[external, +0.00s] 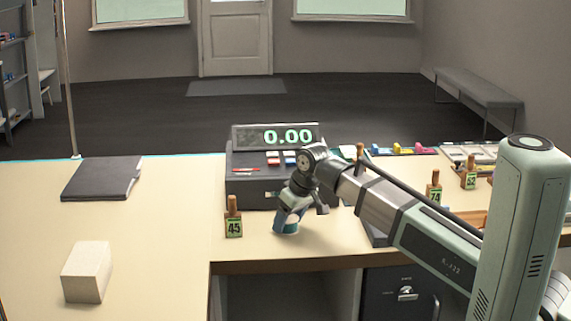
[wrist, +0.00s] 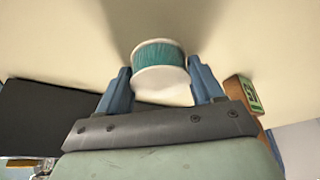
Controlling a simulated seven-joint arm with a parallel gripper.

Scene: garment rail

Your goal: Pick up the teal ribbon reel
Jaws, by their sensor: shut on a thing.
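The teal ribbon reel (wrist: 158,56) has teal ribbon between white end discs. In the wrist view it sits between the two blue fingers of my gripper (wrist: 160,82), which is shut on it. In the external view the reel (external: 289,226) shows below my gripper (external: 288,216), at the counter in front of the cash register. One finger covers part of it there. I cannot tell whether it touches the counter top.
The cash register (external: 250,183) stands just behind my gripper. A peg with a tag marked 45 (external: 233,222) is close on the left. A dark folder (external: 100,180) and a pale block (external: 86,273) lie further left, with clear counter between.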

